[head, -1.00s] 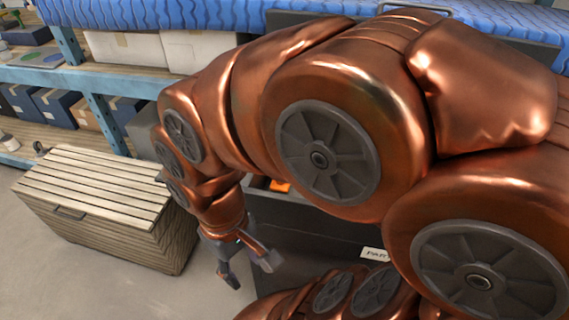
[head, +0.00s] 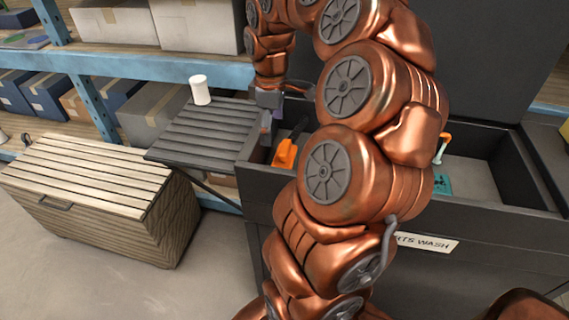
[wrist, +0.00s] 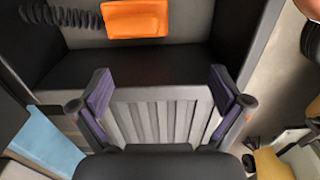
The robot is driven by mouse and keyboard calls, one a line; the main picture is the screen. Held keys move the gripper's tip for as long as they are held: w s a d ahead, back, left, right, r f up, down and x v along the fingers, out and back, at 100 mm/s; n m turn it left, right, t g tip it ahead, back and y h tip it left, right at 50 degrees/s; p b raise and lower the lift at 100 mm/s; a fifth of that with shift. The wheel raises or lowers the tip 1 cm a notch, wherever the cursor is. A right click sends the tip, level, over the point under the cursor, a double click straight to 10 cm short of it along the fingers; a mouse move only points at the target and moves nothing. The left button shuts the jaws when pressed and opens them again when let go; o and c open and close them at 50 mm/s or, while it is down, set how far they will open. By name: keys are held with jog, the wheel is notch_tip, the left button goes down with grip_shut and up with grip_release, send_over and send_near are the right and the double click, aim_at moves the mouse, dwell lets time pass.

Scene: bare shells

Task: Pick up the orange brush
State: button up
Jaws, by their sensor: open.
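The orange brush (head: 285,154) has an orange block body and a dark part reaching up beside it. It lies in the left end of the dark parts-wash tub (head: 257,151). In the head view my gripper (head: 267,118) is above the tub's left end, partly hidden, apart from the brush.
A slatted side shelf (head: 205,133) with a white cup-like item (head: 200,90) adjoins the tub's left. A teal item (head: 442,184) and another orange-topped item (head: 443,141) are farther right in the tub. A wooden slatted chest (head: 90,190) stands left.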

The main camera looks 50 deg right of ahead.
aim_at(285, 146)
jog(key=d, duration=0.1)
jog(key=d+f, duration=0.1)
jog(key=d, duration=0.2)
jog(key=shift+s+f, duration=0.25)
jog(key=shift+d+f, duration=0.25)
jog(key=shift+a+f+p, duration=0.15)
jog(key=shift+f+p, duration=0.25)
jog(key=shift+f, duration=3.3)
jog(key=shift+c, duration=0.3)
jog(key=c, duration=1.2)
